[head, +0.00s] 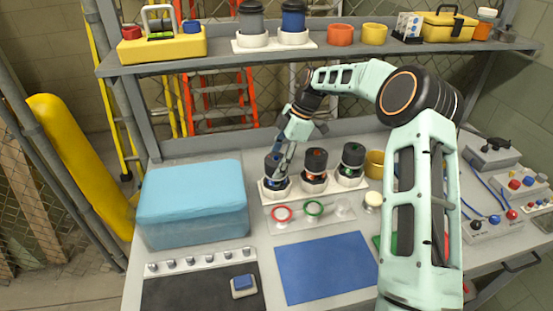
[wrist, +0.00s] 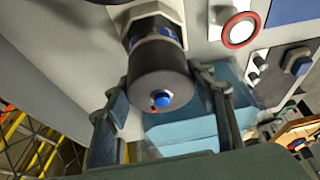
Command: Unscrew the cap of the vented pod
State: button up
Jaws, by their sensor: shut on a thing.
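Three dark-capped pods stand upright in a row on a white base (head: 342,186) on the bench. The left pod (head: 272,171) has blue marks, the middle pod (head: 315,166) a reddish cap top, and the right pod (head: 352,157) a green one. I cannot tell from their looks which is called vented. My gripper (head: 281,154) reaches down onto the left pod. In the wrist view my gripper (wrist: 170,106) has a finger on each side of its dark cap (wrist: 160,75), which has a blue centre button. It is shut on that cap. The far contact is partly hidden.
A blue bin (head: 192,205) stands left of the pods. A plate with red (head: 282,213) and green (head: 314,208) rings lies in front of them. A blue mat (head: 323,267) lies bare nearer me. A loaded shelf (head: 200,64) overhangs the back.

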jog(key=n+g+p, duration=0.1)
jog(key=n+p, duration=0.1)
jog(key=n, duration=0.1)
jog(key=shift+s+a, duration=0.1)
jog(key=shift+n+g+h+p, duration=0.4)
jog(key=shift+n+g+p, duration=0.2)
jog(key=shift+n, duration=0.9)
jog(key=o, duration=1.2)
jog(key=shift+c, duration=0.2)
